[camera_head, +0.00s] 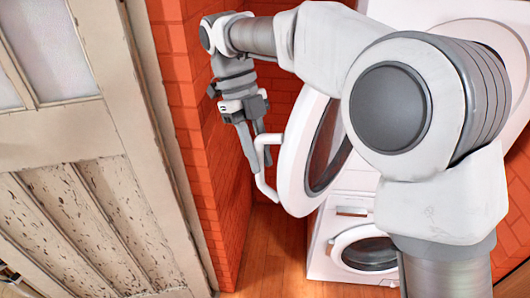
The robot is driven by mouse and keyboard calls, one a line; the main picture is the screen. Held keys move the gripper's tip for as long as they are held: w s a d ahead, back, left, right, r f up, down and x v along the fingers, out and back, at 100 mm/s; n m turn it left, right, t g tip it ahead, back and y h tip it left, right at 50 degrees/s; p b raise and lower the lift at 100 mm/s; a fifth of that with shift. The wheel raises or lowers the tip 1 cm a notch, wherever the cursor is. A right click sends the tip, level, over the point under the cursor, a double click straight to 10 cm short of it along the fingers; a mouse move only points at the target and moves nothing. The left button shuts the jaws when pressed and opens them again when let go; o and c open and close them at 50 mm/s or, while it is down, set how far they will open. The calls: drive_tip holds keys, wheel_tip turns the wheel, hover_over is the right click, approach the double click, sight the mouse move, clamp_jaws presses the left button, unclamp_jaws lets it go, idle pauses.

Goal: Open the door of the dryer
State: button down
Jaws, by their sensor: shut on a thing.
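The dryer (432,12) is the white upper machine at the right, mostly hidden behind my arm. Its round white door (292,178) with a dark glass middle stands swung out to the left, at a clear angle from the machine's front. The curved white handle (264,188) is on the door's left edge. My gripper (258,163) points down, with its grey fingers shut on the handle. The hinge side of the door is hidden by my arm.
A second white machine (322,252) with a round shut door (366,250) is below. A red brick wall (200,130) stands close to the left of my gripper. A worn wooden door (90,190) is at the far left. Some wooden floor (268,262) is clear.

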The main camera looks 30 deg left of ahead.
drive_tip(key=c, duration=0.8)
unclamp_jaws()
drive_tip(key=shift+o, duration=0.2)
drive_tip(key=v, duration=0.7)
drive_tip(key=shift+r+p, duration=0.2)
drive_tip(key=shift+p, duration=0.25)
drive_tip(key=shift+a, duration=0.1)
